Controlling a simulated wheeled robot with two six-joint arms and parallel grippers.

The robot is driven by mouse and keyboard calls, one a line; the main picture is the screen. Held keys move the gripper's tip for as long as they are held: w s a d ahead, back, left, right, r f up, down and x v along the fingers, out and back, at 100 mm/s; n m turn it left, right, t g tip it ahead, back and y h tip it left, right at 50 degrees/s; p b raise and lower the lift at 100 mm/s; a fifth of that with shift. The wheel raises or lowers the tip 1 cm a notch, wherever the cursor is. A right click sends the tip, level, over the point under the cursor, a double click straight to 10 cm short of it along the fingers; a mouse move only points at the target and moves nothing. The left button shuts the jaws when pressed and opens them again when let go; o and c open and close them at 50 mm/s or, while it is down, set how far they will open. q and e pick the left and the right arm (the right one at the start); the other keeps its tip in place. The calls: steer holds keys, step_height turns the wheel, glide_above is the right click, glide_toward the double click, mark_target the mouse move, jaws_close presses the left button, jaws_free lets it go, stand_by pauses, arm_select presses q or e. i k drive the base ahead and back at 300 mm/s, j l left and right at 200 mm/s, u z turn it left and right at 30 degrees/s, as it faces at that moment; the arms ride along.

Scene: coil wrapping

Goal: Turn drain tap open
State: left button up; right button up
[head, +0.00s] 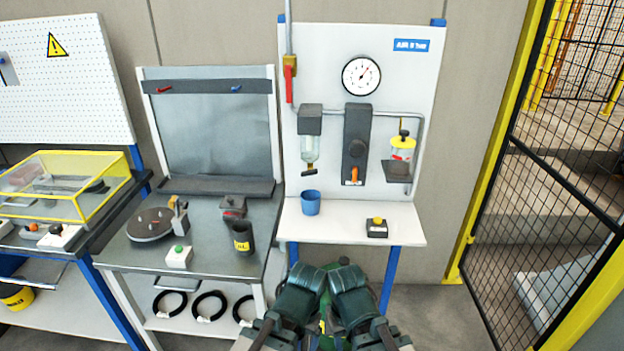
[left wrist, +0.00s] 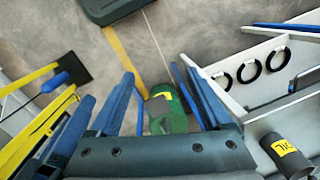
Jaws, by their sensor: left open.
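On the air panel (head: 400,75), a clear filter bowl (head: 310,148) hangs below a dark grey housing (head: 311,118). At its lower end is a small dark piece (head: 309,172), which looks like the drain tap; its setting is too small to read. A blue cup (head: 310,203) stands on the white shelf below it. My left gripper (left wrist: 157,85) shows in the left wrist view with its blue fingers apart and nothing between them. Neither gripper can be made out in the head view, where only folded teal arm parts show at the bottom, well short of the panel.
A red lever (head: 289,84) sits on the pipe at upper left. A fence (head: 560,170) stands right.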

mark_target(310, 172)
steer(key=j+z, duration=0.2)
steer(key=z, duration=0.7)
steer(key=j+z, duration=0.25)
steer(key=k+j+z, duration=0.25)
steer(key=j, duration=0.15)
steer(key=j+z, duration=0.25)
steer(key=k+j, duration=0.15)
steer(key=j, duration=0.15)
steer(key=k+j+z, duration=0.1)
steer(key=j, duration=0.25)
steer(key=k+j, duration=0.15)
steer(key=j, duration=0.15)
